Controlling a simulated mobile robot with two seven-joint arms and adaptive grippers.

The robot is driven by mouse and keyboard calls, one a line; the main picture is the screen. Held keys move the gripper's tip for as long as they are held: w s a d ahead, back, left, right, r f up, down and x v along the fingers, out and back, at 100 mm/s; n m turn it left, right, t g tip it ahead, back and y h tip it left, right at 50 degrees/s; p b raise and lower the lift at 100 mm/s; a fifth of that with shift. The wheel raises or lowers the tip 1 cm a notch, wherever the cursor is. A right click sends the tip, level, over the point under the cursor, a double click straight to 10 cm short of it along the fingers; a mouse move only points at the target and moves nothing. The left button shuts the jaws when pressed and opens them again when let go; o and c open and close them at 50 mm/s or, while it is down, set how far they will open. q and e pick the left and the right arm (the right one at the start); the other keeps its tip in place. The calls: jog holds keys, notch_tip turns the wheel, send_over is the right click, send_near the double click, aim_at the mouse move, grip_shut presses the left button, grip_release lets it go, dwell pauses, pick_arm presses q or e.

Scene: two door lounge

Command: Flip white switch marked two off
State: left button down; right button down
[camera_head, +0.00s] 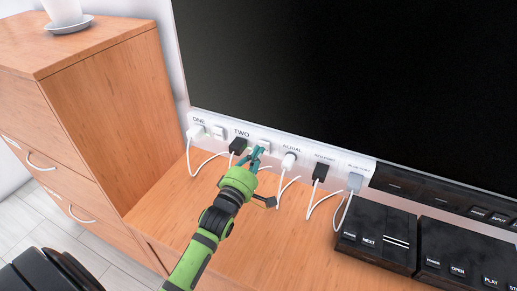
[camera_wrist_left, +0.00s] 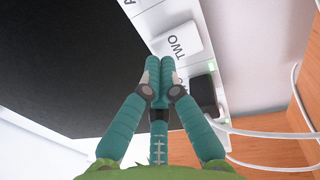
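The white switch (camera_head: 264,145) by the label TWO is on the pale socket strip below the black screen. It is partly hidden behind my left gripper in the head view. In the left wrist view the word TWO shows on a white block (camera_wrist_left: 178,30) just beyond the fingertips. My left gripper (camera_head: 256,155) is in front of the strip, between the black plug (camera_head: 238,146) and the aerial socket. Its teal fingers are together and empty in the left wrist view (camera_wrist_left: 161,72). I cannot tell whether they touch the switch. My right gripper is not in view.
White plugs (camera_head: 196,132) and (camera_head: 289,160) and dark plugs line the strip, with white cables looping onto the wooden top (camera_head: 225,232). Black boxes (camera_head: 376,236) stand at right. A wooden cabinet (camera_head: 115,105) rises at left with a white cup (camera_head: 64,10).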

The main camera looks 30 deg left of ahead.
pick_arm(q)
jog(key=shift+w, duration=0.6)
jog(key=p, duration=0.1)
jog(key=r+p, duration=0.1)
jog(key=p, duration=0.1)
jog(key=shift+w+r+g+p, duration=0.2)
jog(key=shift+w+g+p, duration=0.1)
jog(key=shift+g, duration=0.1)
jog(key=shift+f+b, duration=0.5)
jog(key=shift+b, duration=0.1)
jog(key=shift+s, duration=0.1)
